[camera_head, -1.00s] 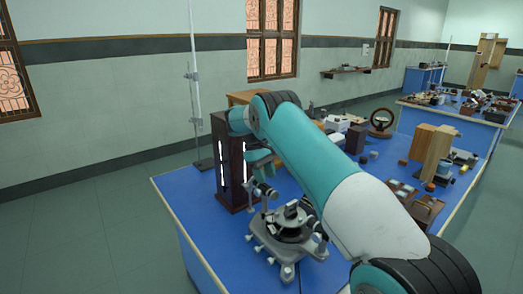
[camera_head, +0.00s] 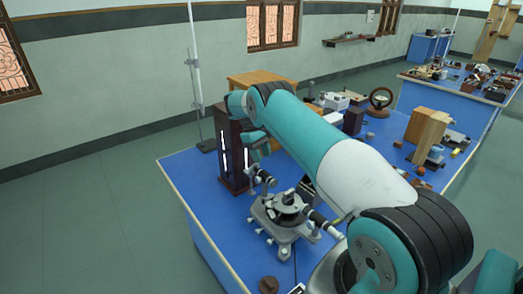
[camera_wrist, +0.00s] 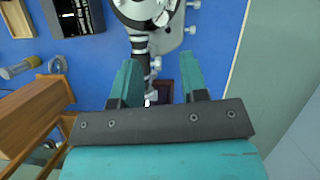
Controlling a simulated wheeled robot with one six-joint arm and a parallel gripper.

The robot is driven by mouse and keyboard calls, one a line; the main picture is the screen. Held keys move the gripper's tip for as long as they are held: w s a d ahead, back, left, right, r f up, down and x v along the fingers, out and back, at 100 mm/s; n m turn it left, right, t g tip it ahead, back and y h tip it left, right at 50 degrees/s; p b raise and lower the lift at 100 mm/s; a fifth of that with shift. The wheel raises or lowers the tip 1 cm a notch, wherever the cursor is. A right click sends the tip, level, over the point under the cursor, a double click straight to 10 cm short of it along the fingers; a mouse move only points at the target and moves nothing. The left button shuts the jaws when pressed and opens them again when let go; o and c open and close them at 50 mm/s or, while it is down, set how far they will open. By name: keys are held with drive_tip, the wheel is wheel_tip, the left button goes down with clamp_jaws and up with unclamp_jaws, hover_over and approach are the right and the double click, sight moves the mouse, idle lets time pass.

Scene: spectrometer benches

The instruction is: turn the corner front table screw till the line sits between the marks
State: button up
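The spectrometer (camera_head: 288,210) stands on the near end of the blue bench, with a round table on top, tubes at its sides and several pale screw knobs around its base. It also shows at the top of the wrist view (camera_wrist: 160,30), with its dark tube (camera_wrist: 139,46) running down toward my fingers. My gripper (camera_head: 256,143) is above the bench, beyond the spectrometer in the head view. In the wrist view its two teal fingers (camera_wrist: 160,82) are apart, with nothing gripped between them. I cannot make out which knob is the corner front table screw, nor any line or marks.
A dark tall box with lit slits (camera_head: 234,155) stands close behind the spectrometer. A wooden stand (camera_wrist: 30,118) and a dark slotted box (camera_wrist: 76,16) lie left in the wrist view. The back of the blue bench (camera_head: 440,176) holds many instruments. Open floor (camera_head: 90,220) lies left.

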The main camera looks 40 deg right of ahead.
sight(275, 200)
drive_tip(key=shift+f, duration=0.1)
drive_tip(key=s+f+n+b, duration=0.2)
drive_tip(key=f+b, duration=0.1)
drive_tip(key=f, duration=0.2)
drive_tip(key=s+f+n+h+b, duration=0.1)
drive_tip(key=s+f+n+b, duration=0.1)
drive_tip(key=f+b, duration=0.2)
drive_tip(key=s+f+n+h+b, duration=0.1)
drive_tip(key=s+f+n+b, duration=0.1)
drive_tip(key=f, duration=0.5)
drive_tip(key=shift+s+d+t+b, duration=0.2)
drive_tip(key=shift+s+t+b, duration=0.2)
drive_tip(key=shift+b, duration=0.35)
clamp_jaws()
